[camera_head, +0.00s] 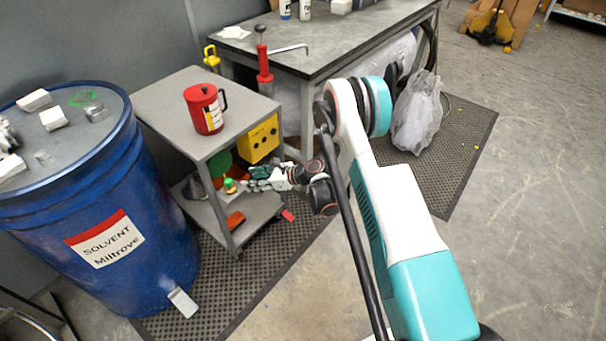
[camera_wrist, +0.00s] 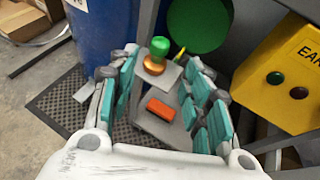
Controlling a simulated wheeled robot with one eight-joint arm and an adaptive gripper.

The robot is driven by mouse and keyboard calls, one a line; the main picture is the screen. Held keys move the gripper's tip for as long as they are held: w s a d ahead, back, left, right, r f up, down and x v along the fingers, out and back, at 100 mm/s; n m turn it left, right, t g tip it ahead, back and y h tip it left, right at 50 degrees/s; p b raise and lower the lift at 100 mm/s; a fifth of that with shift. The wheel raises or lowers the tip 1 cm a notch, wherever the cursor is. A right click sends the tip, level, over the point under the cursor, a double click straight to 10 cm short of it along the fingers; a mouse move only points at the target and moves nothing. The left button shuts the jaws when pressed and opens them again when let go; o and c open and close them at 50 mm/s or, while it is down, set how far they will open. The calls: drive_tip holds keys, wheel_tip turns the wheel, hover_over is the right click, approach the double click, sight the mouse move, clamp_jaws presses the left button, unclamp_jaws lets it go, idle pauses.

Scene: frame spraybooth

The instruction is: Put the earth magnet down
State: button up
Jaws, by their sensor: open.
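The earth magnet, taken to be the green-knobbed piece with a copper-orange base (camera_wrist: 155,58), is upright at the lower shelf of the grey cart in the wrist view. It also shows small in the head view (camera_head: 229,186). My gripper (camera_wrist: 160,66) is open, with its teal-padded fingers on either side of the view and the magnet between and beyond their tips. No finger visibly touches it. In the head view my gripper (camera_head: 252,181) reaches in at the lower shelf from the right. I cannot tell whether the base rests flat on the shelf.
An orange block (camera_wrist: 160,108) lies on the lower shelf. A yellow box with buttons (camera_head: 259,139) and a green disc (camera_wrist: 200,22) are close by. A red jug (camera_head: 205,109) stands on the cart's top (camera_head: 157,100). A blue solvent drum (camera_head: 150,190) stands left.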

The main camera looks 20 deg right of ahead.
drive_tip(key=s+d+r+n+h, duration=0.2)
drive_tip(key=r+n, duration=0.2)
drive_tip(key=r, duration=0.7)
drive_tip(key=s+d+r+n+h, duration=0.15)
drive_tip(key=r+n, duration=0.25)
drive_tip(key=r, duration=0.8)
drive_tip(key=s+d+r+n+h, duration=0.35)
drive_tip(key=s+r+n, duration=0.25)
drive_tip(key=s+r, duration=0.5)
drive_tip(key=s+d+n+h, duration=0.1)
drive_tip(key=s+d+n, duration=0.1)
drive_tip(key=s, duration=0.6)
drive_tip(key=s+d+r+n+h, duration=0.1)
drive_tip(key=s+d+n+h, duration=0.1)
drive_tip(key=s+n, duration=0.3)
drive_tip(key=s+d+r+n+h, duration=0.1)
drive_tip(key=s+d+n, duration=0.1)
drive_tip(key=s, duration=0.8)
drive_tip(key=shift+s+d+n, duration=0.3)
drive_tip(key=shift+d+n, duration=0.1)
drive_tip(key=shift+n, duration=0.3)
